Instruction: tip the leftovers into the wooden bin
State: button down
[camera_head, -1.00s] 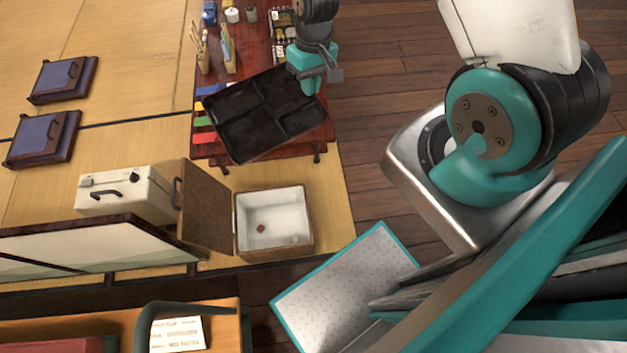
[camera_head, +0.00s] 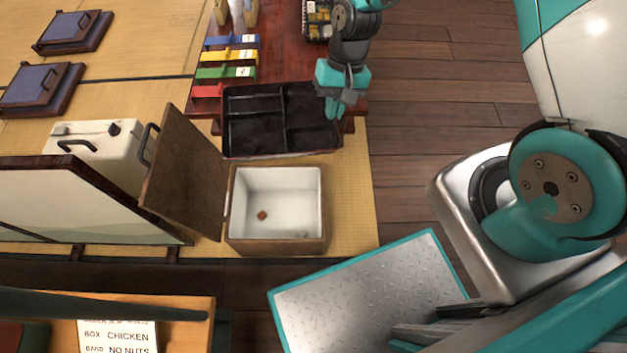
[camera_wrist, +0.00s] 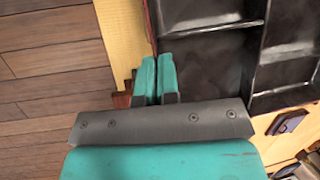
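A black compartment tray (camera_head: 254,128) is held at its right edge by my gripper (camera_head: 338,106), just beyond the bin in the head view. In the wrist view the tray (camera_wrist: 210,60) fills the right side, and its wall runs between the two close teal fingertips of my gripper (camera_wrist: 156,78). No food shows in the visible compartments. The wooden bin (camera_head: 275,246) stands open, with a white lining and its lid (camera_head: 187,172) swung to the left.
A dark red table (camera_head: 280,60) behind the tray bears blue, yellow (camera_head: 228,57), green and red folders or strips. A white case (camera_head: 95,150) and a low screen (camera_head: 80,205) stand left of the bin. Wooden floor to the right is clear.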

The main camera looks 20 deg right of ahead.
jog(key=s+a+f+b, duration=0.1)
jog(key=a+f+b, duration=0.2)
jog(key=f+b, duration=0.4)
jog(key=s+a+f+m+g+b, duration=0.1)
jog(key=a+f+b, duration=0.1)
jog(key=f+b, duration=0.6)
jog(key=shift+s+a+f, duration=0.4)
jog(key=shift+f, duration=0.05)
jog(key=shift+d, duration=0.1)
jog(key=w+d+r+n+p, duration=0.1)
jog(key=w+d+r+p, duration=0.25)
jog(key=d+r, duration=0.35)
jog(key=w+d+r+n+p, duration=0.2)
jog(key=w+d+r+p, duration=0.15)
jog(key=d, duration=0.45)
notch_tip(320, 180, up, 29)
jog(key=s+p, duration=0.2)
jog(key=p, duration=3.4)
jog(key=shift+r+g+h+p, duration=0.15)
jog(key=shift+g+h+p, duration=0.2)
jog(key=shift+g+h, duration=0.05)
jog(key=shift+s, duration=0.1)
